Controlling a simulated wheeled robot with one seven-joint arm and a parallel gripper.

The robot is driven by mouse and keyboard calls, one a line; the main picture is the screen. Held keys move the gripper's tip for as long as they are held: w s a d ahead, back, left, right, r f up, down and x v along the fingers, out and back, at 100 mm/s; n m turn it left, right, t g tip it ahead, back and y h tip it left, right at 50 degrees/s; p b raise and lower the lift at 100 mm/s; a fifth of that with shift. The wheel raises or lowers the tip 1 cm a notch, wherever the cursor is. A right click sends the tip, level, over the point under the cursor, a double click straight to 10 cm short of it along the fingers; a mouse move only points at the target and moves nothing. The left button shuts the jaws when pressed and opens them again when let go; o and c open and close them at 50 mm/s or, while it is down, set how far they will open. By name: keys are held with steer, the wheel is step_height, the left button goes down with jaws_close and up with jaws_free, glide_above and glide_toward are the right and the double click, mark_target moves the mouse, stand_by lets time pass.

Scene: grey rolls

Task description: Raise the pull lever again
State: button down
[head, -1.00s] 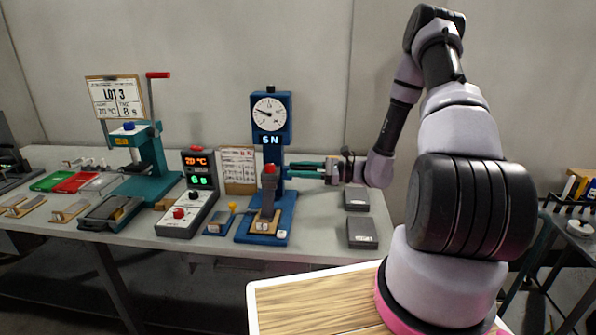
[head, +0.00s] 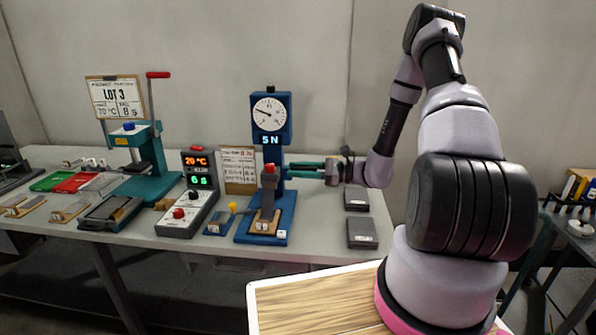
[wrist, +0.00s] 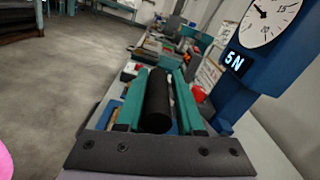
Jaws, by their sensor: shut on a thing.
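The pull lever is on the blue pull tester (head: 287,208). The tester has a round dial (head: 269,112) and a display reading 5 N. A dark upright arm with a red top (head: 269,170) stands over its base. My gripper (head: 290,169) reaches in from the right at the height of the red top, its teal fingers pointing left. In the wrist view, the fingers (wrist: 157,100) are shut on a black cylindrical grip (wrist: 157,102), which I take to be the lever's. The fingers hide part of the lever in the head view.
Left of the tester stand a control box (head: 190,195) with red and green readouts and a notice card (head: 238,166). Farther left is a teal press (head: 150,165) with a red-handled lever. Two grey blocks (head: 361,233) lie to the right, below my wrist.

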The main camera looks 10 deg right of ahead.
steer(key=shift+s+a+f, duration=0.1)
steer(key=shift+s+f, duration=0.05)
steer(key=shift+s, duration=0.1)
steer(key=shift+w+d+r+m, duration=0.1)
steer(key=shift+w+r+m, duration=0.25)
steer(key=shift+r, duration=0.2)
steer(key=shift+w+d+r+m, duration=0.1)
steer(key=shift+w+r+m, duration=0.2)
steer(key=shift+r, duration=0.2)
steer(key=w+d+r+m, duration=0.1)
steer(key=w+r+m, duration=0.1)
steer(key=w, duration=0.3)
steer(key=w+d+r+m, duration=0.2)
steer(key=w+r+m, duration=0.1)
steer(key=w+m, duration=0.2)
steer(key=w+d+r+m, duration=0.2)
steer(key=w+m, duration=0.2)
steer(key=w, duration=0.3)
steer(key=shift+d+r, duration=0.25)
steer(key=shift+r, duration=0.15)
steer(key=shift+w+d+f, duration=0.15)
steer(key=shift+w, duration=0.3)
steer(key=shift+w+d+f, duration=0.1)
steer(key=shift+w+d, duration=0.05)
steer(key=shift+w, duration=0.3)
steer(key=c, duration=0.7)
jaws_free()
steer(key=shift+w+f, duration=0.1)
steer(key=shift+o, duration=0.2)
steer(key=shift+r, duration=0.2)
